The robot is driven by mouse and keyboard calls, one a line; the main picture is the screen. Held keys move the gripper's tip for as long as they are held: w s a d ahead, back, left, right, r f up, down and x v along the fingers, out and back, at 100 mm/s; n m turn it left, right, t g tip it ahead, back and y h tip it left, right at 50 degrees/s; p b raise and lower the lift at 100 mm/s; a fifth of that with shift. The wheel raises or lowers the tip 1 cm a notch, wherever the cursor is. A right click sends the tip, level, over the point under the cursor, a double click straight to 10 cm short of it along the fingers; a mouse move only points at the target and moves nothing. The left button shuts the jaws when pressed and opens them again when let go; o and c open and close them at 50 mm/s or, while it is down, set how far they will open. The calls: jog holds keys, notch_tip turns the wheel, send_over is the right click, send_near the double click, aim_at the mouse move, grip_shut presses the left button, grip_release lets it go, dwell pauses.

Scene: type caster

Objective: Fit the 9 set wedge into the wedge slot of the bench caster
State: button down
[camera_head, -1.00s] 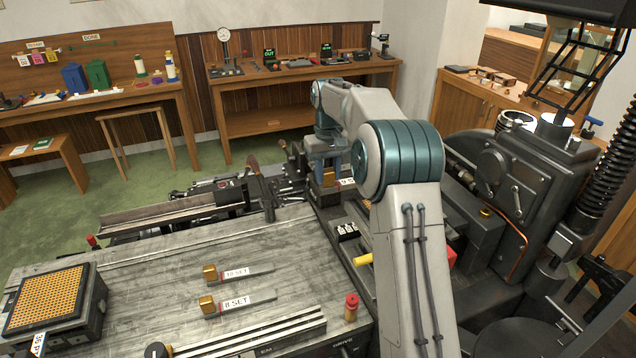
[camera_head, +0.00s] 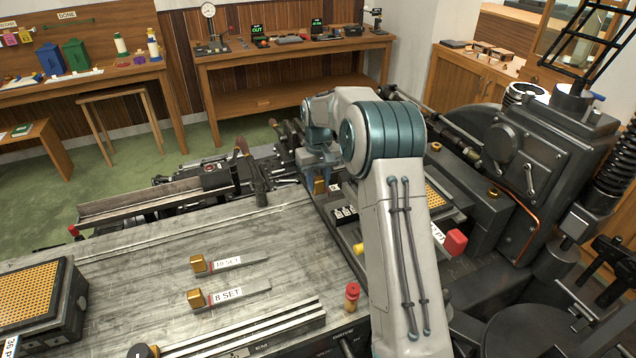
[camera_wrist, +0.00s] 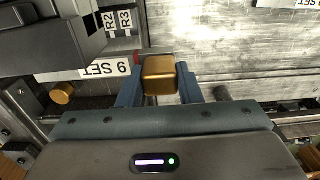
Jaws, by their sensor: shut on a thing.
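In the wrist view my gripper (camera_wrist: 160,88) is shut on the brass block end of the 9 set wedge (camera_wrist: 160,75). The wedge's white label (camera_wrist: 104,69) reads "9 SET" and points left, toward a dark machine block; its far tip is hidden there. In the head view my gripper (camera_head: 320,180) is at the far right end of the bench caster's table (camera_head: 130,245), largely hidden by my arm. A bit of the wedge's brass end (camera_head: 320,186) shows below it. I cannot make out the wedge slot or whether the wedge is inside it.
The 10 set wedge (camera_head: 228,263) and the 8 set wedge (camera_head: 228,296) lie on the table. A red-topped peg (camera_head: 352,296) stands by its front edge. A gridded matrix case (camera_head: 32,300) is at left. Labels R2 and R3 (camera_wrist: 118,22) show near the gripper.

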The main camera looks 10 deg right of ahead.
aim_at(318, 198)
dwell(0.4)
jog(key=shift+f+b, duration=1.5)
jog(key=shift+f, duration=0.95)
jog(key=shift+s, duration=0.1)
jog(key=shift+f+b, duration=0.5)
jog(key=shift+f, duration=0.35)
jog(key=c, duration=0.9)
grip_release()
jog(key=shift+c, duration=0.2)
